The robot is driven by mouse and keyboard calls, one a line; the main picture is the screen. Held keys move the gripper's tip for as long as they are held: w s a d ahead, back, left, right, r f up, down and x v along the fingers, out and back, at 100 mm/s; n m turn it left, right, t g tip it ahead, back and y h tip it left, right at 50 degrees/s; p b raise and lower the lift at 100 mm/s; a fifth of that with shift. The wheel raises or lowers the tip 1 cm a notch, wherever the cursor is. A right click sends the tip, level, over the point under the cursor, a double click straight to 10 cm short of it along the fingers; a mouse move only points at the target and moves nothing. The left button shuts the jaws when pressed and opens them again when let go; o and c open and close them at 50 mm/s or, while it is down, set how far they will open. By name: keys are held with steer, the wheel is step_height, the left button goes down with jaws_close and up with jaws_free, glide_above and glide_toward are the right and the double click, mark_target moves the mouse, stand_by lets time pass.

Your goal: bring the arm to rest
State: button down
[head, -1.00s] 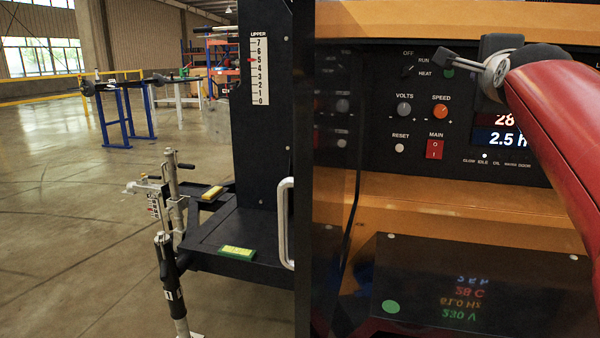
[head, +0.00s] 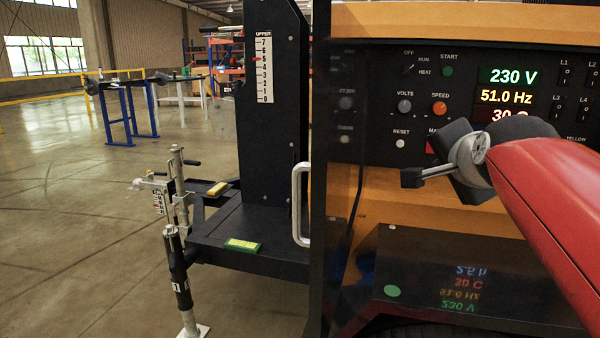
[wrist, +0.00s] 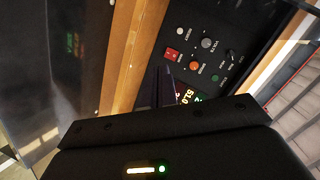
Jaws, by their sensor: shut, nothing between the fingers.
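My red arm (head: 560,200) reaches in from the lower right of the head view. My gripper (head: 408,178) is shut and empty, pointing left in front of the orange band under the control panel (head: 372,75). It covers part of the red MAIN switch (head: 431,147) in the head view. In the wrist view the dark shut fingers (wrist: 164,75) point toward the panel, with the red switch (wrist: 173,55) and the knobs beyond them. I cannot tell the exact gap between the fingers and the panel.
The display (head: 508,78) reads 230 V and 51.0 Hz. A dark glossy lid (head: 440,270) lies below the gripper. Open floor (head: 70,210) lies farther left.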

steer(key=s+a+f+n+g, duration=0.2)
steer(key=s+f+n, duration=0.2)
steer(key=f, duration=0.5)
steer(key=s+a+f+n+g+y, duration=0.1)
steer(key=s+a+f+n+g, duration=0.2)
steer(key=s+f+n, duration=0.2)
steer(key=s+a+f+n+g, duration=0.2)
steer(key=s+a+f+n, duration=0.1)
steer(key=s+f, duration=0.8)
steer(key=shift+f+n+g+y, duration=0.4)
steer(key=shift+f+n, duration=0.3)
steer(key=shift+f, duration=0.1)
steer(key=shift+a, duration=0.1)
